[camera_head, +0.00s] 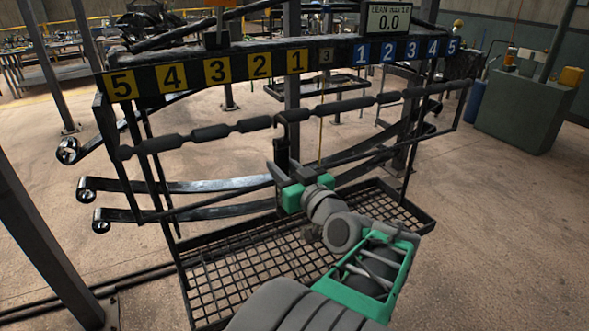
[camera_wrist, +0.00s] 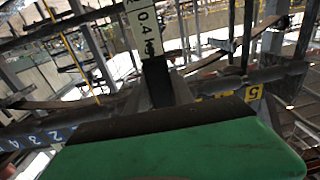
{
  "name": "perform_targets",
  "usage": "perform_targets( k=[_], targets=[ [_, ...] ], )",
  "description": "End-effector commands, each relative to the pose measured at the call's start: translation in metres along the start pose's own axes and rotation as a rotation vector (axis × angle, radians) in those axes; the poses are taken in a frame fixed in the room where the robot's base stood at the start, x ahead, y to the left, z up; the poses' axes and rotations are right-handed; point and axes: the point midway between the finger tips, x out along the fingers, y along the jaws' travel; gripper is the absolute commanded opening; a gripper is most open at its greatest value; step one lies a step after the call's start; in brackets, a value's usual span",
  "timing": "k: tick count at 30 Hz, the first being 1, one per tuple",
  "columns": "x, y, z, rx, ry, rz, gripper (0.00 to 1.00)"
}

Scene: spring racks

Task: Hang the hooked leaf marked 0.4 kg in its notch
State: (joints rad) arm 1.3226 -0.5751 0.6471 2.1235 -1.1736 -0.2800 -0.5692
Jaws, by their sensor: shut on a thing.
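My gripper (camera_head: 290,188) is in front of the middle of the rack, below the notched bar (camera_head: 222,131). In the wrist view it is shut on a dark upright strip (camera_wrist: 157,82). A white tag (camera_wrist: 146,30) reading 0.4 is at the top of that strip, cut off by the picture's edge.
Dark curved leaves with rolled eyes (camera_head: 95,187) extend at the rack's left side. A mesh tray (camera_head: 245,265) lies beneath. Slanted posts (camera_head: 45,235) stand at left, and a green cabinet (camera_head: 525,105) at right. Open floor lies to the right.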

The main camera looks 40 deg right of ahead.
Motion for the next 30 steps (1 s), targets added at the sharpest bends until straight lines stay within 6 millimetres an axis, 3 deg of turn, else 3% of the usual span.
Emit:
perform_targets(
  k=[1,4,20,30],
  targets=[
    [-0.008,0.012,-0.004,-0.003,-0.001,0.029,0.0],
    [-0.016,0.023,-0.01,-0.002,-0.005,0.058,0.0],
    [-0.017,0.023,-0.008,-0.004,-0.005,0.059,0.0],
    [0.015,0.025,-0.011,-0.003,-0.006,0.056,0.0]
  ],
)
